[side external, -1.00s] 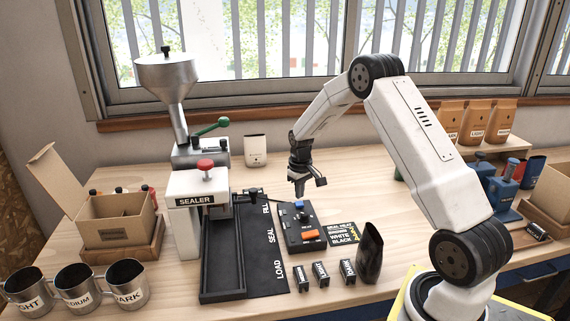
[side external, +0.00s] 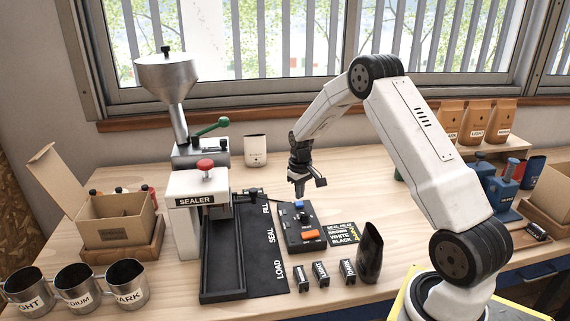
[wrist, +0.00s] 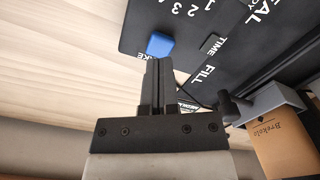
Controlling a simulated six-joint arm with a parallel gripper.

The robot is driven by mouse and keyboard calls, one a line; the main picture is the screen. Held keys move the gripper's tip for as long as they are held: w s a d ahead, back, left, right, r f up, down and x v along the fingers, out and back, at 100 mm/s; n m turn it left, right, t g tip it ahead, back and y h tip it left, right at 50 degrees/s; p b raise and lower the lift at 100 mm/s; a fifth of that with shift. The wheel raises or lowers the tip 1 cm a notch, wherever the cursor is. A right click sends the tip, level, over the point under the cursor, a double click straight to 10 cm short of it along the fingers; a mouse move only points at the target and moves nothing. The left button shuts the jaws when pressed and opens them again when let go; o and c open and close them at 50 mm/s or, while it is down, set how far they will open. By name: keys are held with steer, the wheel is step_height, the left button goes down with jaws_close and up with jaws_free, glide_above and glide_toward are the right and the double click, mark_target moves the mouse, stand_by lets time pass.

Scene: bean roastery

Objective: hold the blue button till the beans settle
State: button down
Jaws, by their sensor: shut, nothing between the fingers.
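The blue button (side external: 299,205) sits at the back of a black control box on the bench. It also shows in the wrist view (wrist: 160,45), just beyond my fingertips. My gripper (side external: 299,194) is shut and empty, pointing down directly over the button. In the wrist view its two fingers (wrist: 158,62) are together, their tips at the button's near edge. I cannot tell whether they touch it. No loose beans show in either view.
The control box also has an orange switch (side external: 311,234). The sealer (side external: 196,202) and its black tray (side external: 222,290) stand to the left. A dark pouch (side external: 370,253) and several small labelled blocks (side external: 320,274) stand in front. Bare bench (side external: 345,180) lies behind the box.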

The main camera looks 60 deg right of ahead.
mark_target(298, 204)
steer(key=shift+f, duration=1.35)
steer(key=shift+r, duration=0.2)
stand_by(2.1)
steer(key=shift+r, duration=2.85)
steer(key=shift+a, duration=0.1)
steer(key=shift+a+r, duration=0.1)
steer(key=shift+a, duration=0.15)
steer(key=s+a+r+n+t, duration=0.1)
steer(key=s+a+r, duration=0.1)
steer(key=a, duration=0.5)
steer(key=s+a+r, duration=0.2)
steer(key=s+a, duration=0.1)
steer(key=a, duration=0.4)
steer(key=s+a+n+t, duration=0.1)
steer(key=s+a+n, duration=0.1)
steer(key=s+a, duration=0.8)
steer(key=shift+s+a+r+t, duration=0.15)
steer(key=shift+s+r+t, duration=0.15)
steer(key=shift+s, duration=0.55)
